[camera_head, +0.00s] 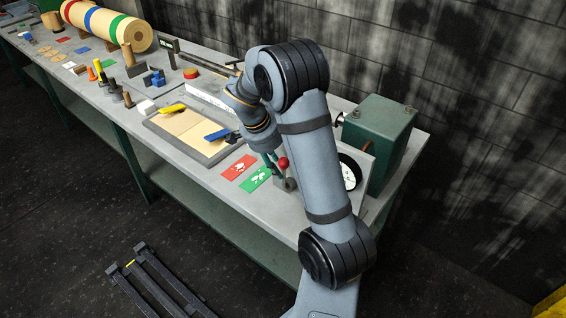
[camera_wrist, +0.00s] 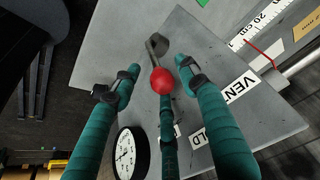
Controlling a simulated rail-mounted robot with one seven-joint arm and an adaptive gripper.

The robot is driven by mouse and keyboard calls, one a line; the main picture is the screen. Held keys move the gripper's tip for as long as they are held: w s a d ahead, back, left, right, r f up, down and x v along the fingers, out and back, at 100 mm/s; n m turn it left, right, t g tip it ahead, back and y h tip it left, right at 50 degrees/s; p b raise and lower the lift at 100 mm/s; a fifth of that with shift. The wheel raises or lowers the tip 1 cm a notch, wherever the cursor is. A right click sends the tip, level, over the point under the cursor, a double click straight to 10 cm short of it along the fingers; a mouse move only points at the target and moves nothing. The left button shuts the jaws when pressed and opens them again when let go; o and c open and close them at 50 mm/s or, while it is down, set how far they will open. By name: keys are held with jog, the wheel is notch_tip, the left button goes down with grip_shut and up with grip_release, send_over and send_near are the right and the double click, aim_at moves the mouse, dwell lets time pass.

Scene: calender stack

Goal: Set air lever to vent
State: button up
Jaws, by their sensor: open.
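The air lever has a red ball knob (camera_wrist: 162,80) on a grey metal arm (camera_wrist: 157,46). In the wrist view the knob lies between the teal fingers of my gripper (camera_wrist: 157,68). The fingers are open and I cannot tell whether any touches it. In the head view the red knob (camera_head: 283,162) shows beside my gripper (camera_head: 270,160), partly hidden by my arm.
A round white gauge (camera_head: 349,173) and a green box (camera_head: 381,138) stand at the bench's near right end. A red card (camera_head: 239,167) and a green card (camera_head: 257,179) lie left of the lever. A tray (camera_head: 160,121) with blue and yellow tools lies farther along.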

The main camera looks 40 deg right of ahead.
jog(key=shift+x, duration=0.95)
jog(key=shift+c, duration=1.3)
jog(key=c, duration=0.8)
grip_shut()
